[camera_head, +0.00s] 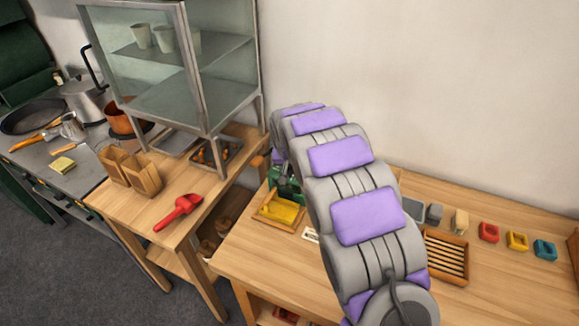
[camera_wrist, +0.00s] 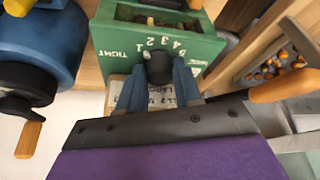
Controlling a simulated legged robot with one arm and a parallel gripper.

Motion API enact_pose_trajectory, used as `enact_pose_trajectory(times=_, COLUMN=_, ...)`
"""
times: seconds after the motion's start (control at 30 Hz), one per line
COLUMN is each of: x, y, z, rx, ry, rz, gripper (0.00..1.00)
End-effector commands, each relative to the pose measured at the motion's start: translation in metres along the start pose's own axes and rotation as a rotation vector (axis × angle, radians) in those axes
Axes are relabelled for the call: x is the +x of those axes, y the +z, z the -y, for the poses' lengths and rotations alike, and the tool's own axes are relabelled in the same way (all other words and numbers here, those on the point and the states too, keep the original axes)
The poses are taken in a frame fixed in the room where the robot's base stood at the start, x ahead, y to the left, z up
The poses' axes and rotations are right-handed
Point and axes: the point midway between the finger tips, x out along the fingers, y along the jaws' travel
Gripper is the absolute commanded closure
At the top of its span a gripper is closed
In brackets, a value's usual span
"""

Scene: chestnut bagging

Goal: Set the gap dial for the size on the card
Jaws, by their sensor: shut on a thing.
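The green machine (camera_wrist: 205,50) fills the top middle of the wrist view. Its face has a number scale and the word TIGHT around a black dial knob (camera_wrist: 158,68). My gripper (camera_wrist: 158,82) has its two blue fingers closed on either side of the knob. A pale card with dark print (camera_wrist: 150,97) lies below the knob, mostly covered by the fingers, and I cannot read it fully. In the head view the green machine (camera_head: 285,188) shows partly behind my arm, which hides the gripper and the dial. A small white card (camera_head: 310,235) lies by it.
A wooden tray with a yellow scoop-like piece (camera_head: 278,212) sits in front of the machine. In the wrist view a blue machine with a crank (camera_wrist: 40,50) is at left and a chestnut bin (camera_wrist: 285,65) at right. A glass cabinet (camera_head: 165,60) stands left.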

Motion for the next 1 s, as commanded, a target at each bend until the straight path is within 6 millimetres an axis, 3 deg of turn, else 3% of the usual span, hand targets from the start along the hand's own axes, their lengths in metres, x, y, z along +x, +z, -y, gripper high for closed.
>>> enact_pose_trajectory(times=0.47, x=0.0007, y=-0.0006, z=0.0014, rx=0.090, ry=0.039, rz=-0.001, gripper=0.97)
enact_pose_trajectory(times=1.0, x=0.0045, y=-0.0008, z=0.0066, rx=0.527, ry=0.217, rz=0.000, gripper=0.97)
